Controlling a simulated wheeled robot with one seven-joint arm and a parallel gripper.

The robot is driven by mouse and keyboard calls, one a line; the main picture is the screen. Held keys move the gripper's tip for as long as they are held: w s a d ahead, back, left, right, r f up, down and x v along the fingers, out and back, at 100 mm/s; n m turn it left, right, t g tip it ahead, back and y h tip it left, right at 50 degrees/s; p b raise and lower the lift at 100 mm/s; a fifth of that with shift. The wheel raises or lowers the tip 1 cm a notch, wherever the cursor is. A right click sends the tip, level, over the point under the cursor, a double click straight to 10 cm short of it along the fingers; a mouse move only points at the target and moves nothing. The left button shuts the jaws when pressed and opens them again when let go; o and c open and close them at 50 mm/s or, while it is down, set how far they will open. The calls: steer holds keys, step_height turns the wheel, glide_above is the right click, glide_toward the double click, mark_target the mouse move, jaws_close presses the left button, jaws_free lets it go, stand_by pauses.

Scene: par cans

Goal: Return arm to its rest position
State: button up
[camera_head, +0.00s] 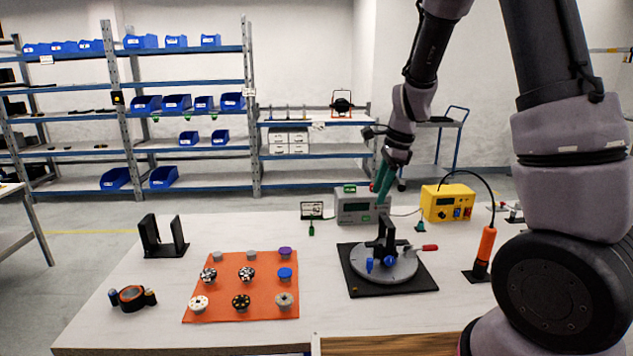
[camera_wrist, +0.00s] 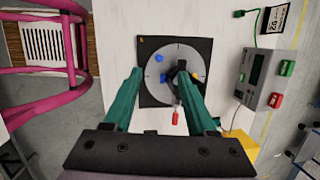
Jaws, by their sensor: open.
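My gripper (camera_head: 383,180) is up in the air at the back of the table, with its teal fingers pointing down behind the round fixture. In the wrist view my gripper (camera_wrist: 160,76) has its two teal fingers spread apart with nothing held between them. The grey round fixture (camera_head: 392,272) sits on a black square base, with a black upright clamp, blue knobs and a red-handled lever. The wrist view shows the fixture (camera_wrist: 160,88) beyond the fingertips, apart from them. My arm is raised along the right side of the head view.
An orange mat (camera_head: 222,315) with several small round parts lies front left. A black bracket (camera_head: 162,240), a grey meter box (camera_head: 358,208), a yellow power supply (camera_head: 447,204) and an orange-handled iron (camera_head: 485,250) stand on the table. Shelves with blue bins line the wall.

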steer(key=s+d+r+n+t, duration=0.3)
steer(key=s+r+n, duration=0.3)
steer(key=s+r, duration=0.4)
steer(key=s+d+r+n+t, duration=0.3)
steer(key=s+r+n, duration=0.4)
steer(key=s+r, duration=0.3)
steer(key=shift+d+r+n+h, duration=0.3)
steer(key=shift+d+r, duration=0.15)
steer(key=shift+r, duration=0.7)
